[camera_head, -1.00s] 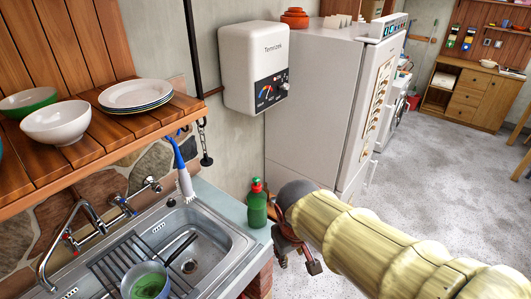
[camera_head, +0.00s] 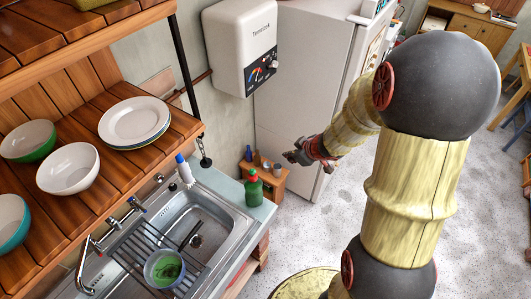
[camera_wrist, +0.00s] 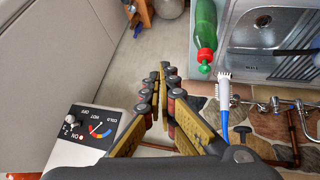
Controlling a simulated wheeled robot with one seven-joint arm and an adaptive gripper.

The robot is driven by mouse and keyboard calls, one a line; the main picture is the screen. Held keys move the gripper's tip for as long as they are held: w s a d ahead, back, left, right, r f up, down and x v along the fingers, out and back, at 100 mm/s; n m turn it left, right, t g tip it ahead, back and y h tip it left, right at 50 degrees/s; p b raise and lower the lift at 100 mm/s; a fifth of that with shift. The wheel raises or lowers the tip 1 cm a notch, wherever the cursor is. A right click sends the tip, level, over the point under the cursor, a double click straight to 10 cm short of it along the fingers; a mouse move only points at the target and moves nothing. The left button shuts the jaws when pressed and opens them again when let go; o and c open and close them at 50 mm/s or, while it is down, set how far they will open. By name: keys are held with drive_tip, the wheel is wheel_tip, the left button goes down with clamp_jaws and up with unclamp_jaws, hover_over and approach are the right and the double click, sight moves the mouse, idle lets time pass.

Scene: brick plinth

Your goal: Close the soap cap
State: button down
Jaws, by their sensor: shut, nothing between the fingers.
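The soap bottle (camera_head: 252,192) is green with a red cap (camera_head: 252,176) and stands upright at the right corner of the sink counter. In the wrist view the bottle (camera_wrist: 206,22) shows at the upper right, with a red collar and a small green tip (camera_wrist: 205,68). I cannot tell whether the cap is open. My gripper (camera_head: 291,157) is to the right of the bottle in the head view, apart from it and touching nothing. Its fingers (camera_wrist: 161,72) are together and empty, left of the bottle in the wrist view.
A white brush (camera_head: 185,170) stands by the sink (camera_head: 185,235), near the bottle. A bowl (camera_head: 164,268) sits on the sink's rack. The water heater (camera_head: 240,45) hangs on the wall behind, and the fridge (camera_head: 300,85) stands beyond my gripper. Open floor lies right of the counter.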

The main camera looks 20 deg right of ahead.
drive_tip(key=a+r+n+y, duration=0.1)
drive_tip(key=a+r+y, duration=0.1)
drive_tip(key=a+y, duration=0.35)
drive_tip(key=h+b, duration=0.2)
hover_over(252, 171)
drive_tip(key=d, duration=0.2)
wheel_tip(252, 171, down, 6)
drive_tip(key=f, duration=0.2)
drive_tip(key=shift+s+a+f, duration=0.2)
drive_tip(key=shift+a+f, duration=0.1)
drive_tip(key=shift+f, duration=0.9)
